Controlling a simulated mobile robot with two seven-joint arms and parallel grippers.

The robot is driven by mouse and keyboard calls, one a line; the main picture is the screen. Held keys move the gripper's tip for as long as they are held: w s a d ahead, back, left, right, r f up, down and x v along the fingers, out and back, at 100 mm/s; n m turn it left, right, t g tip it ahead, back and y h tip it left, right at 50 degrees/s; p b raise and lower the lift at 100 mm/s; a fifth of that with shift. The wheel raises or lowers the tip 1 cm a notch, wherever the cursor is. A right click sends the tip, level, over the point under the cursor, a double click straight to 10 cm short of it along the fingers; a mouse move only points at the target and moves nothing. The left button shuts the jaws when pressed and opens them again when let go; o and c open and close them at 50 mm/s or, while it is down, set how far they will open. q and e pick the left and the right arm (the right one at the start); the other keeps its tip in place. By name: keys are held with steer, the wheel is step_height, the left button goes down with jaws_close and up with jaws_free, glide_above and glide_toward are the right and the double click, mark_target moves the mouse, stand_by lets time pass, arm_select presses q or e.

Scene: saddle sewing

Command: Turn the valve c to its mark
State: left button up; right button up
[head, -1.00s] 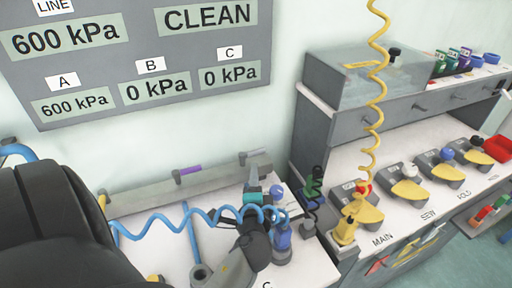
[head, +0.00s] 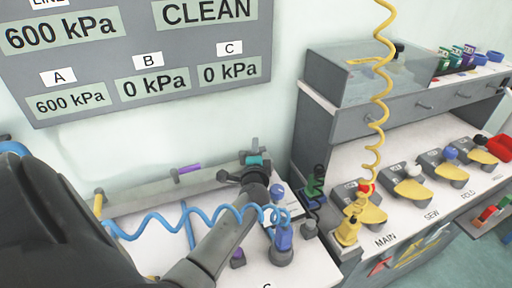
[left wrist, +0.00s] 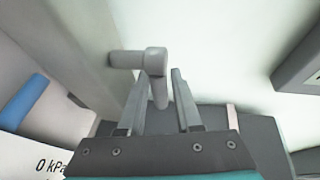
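Valve c (left wrist: 154,60) is a grey fitting with a short lever, at the right end of the grey rail along the wall. My left gripper (left wrist: 156,84) is open, with one finger on each side of the lever; a gap shows beside it. In the head view my left gripper (head: 256,152), with its teal band, is at the rail end and partly hides the valve. The valve's mark cannot be made out. The wall panel (head: 140,55) reads 0 kPa under C and B, and 600 kPa under A. My right gripper is not in view.
A purple handle (head: 188,168) and a yellow one (head: 98,201) sit further left on the rail. A coiled blue hose (head: 180,226) crosses by my left arm to a blue fitting (head: 283,238). A grey bench (head: 425,120) with yellow-based tools stands at the right.

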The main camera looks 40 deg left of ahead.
arm_select(q)
steer(key=shift+x, duration=0.95)
steer(key=shift+c, duration=0.2)
jaws_close()
stand_by(0.6)
